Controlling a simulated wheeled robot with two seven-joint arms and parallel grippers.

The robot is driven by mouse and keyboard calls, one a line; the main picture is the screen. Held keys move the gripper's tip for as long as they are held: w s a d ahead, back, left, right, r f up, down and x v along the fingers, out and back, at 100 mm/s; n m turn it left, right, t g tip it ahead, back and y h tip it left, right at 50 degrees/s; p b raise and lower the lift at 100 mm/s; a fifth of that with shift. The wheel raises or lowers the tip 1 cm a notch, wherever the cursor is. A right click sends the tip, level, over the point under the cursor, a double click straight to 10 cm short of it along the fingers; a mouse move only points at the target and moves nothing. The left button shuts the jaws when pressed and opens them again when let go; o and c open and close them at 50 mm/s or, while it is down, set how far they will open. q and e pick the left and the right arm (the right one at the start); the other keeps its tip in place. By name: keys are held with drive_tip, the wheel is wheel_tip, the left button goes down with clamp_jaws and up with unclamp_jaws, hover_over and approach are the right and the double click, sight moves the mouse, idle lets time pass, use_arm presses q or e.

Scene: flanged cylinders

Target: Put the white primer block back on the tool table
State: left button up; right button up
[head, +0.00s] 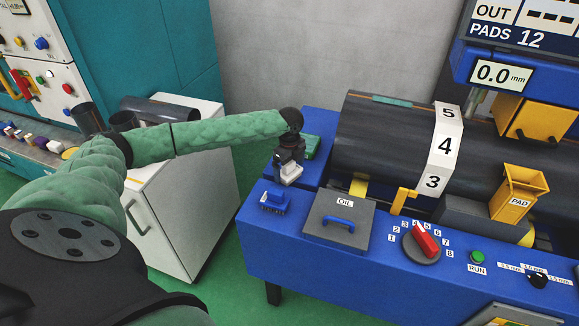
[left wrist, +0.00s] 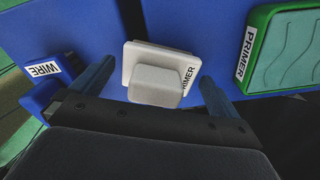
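The white primer block (head: 291,171), a pale plate with a raised grip and a PRIMER label, is under my left gripper (head: 290,160) at the left end of the blue bench. In the left wrist view the block (left wrist: 157,78) lies between the two fingers of my left gripper (left wrist: 155,85). The fingers are spread, with a narrow gap visible on each side of the block. I cannot tell whether the block touches the blue surface. My right gripper is out of view. No table is labelled as the tool table.
A green PRIMER tray (left wrist: 290,50) lies right of the block, and a blue WIRE block (head: 274,201) stands left of it. An OIL lid (head: 339,219), dark cylinder (head: 385,140) and red-handled dial (head: 425,240) are further right. A white cabinet (head: 180,195) stands beside the bench.

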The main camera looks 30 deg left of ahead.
use_arm(q)
drive_tip(key=shift+r, duration=0.15)
drive_tip(key=shift+r, duration=0.2)
wheel_tip(320, 180, up, 11)
drive_tip(key=b, duration=0.4)
drive_tip(key=shift+r, duration=0.35)
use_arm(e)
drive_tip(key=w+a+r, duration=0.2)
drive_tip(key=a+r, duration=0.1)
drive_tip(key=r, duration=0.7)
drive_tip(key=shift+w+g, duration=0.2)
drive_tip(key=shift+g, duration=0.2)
use_arm(q)
drive_tip(key=shift+f, duration=0.1)
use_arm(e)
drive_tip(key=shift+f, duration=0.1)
